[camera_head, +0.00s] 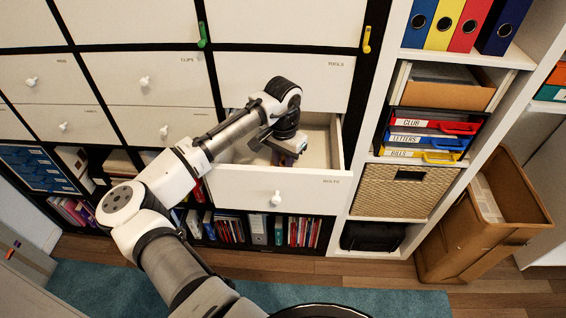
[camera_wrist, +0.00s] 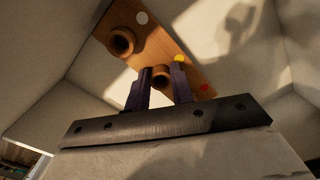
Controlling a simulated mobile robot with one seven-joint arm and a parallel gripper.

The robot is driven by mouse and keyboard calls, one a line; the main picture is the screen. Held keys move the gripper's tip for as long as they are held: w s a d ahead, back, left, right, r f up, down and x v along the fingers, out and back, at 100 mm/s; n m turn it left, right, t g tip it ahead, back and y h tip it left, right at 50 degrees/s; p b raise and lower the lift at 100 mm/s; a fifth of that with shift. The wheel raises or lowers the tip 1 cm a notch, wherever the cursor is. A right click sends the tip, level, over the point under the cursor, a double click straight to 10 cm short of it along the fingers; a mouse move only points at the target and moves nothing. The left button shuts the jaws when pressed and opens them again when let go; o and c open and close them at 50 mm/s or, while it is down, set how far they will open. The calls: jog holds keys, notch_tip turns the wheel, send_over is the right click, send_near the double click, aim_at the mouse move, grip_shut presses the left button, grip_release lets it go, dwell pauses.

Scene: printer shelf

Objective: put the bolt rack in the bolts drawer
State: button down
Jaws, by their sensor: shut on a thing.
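The bolts drawer (camera_head: 238,185) is pulled open in the head view, with its label and white knob on the front. My gripper (camera_head: 286,160) reaches down inside it. In the wrist view the bolt rack (camera_wrist: 150,45) is a flat wooden board with round wooden posts and white, yellow and red dots. My gripper's two dark fingers (camera_wrist: 163,78) are shut on the rack at one of its posts. The rack lies within the drawer's pale walls. I cannot tell whether it touches the drawer floor. In the head view my gripper and wrist hide most of it.
The tools drawer (camera_head: 285,82) above and the clips drawer (camera_head: 148,82) to the left are shut. A white shelf unit with letter trays (camera_head: 420,140) and a wicker basket (camera_head: 400,190) stands close on the right.

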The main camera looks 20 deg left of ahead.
jog(key=shift+f, duration=0.85)
jog(key=shift+f, duration=0.15)
jog(key=c, duration=1.2)
grip_release()
notch_tip(320, 180, up, 12)
jog(key=b, duration=0.2)
jog(key=shift+r, duration=0.2)
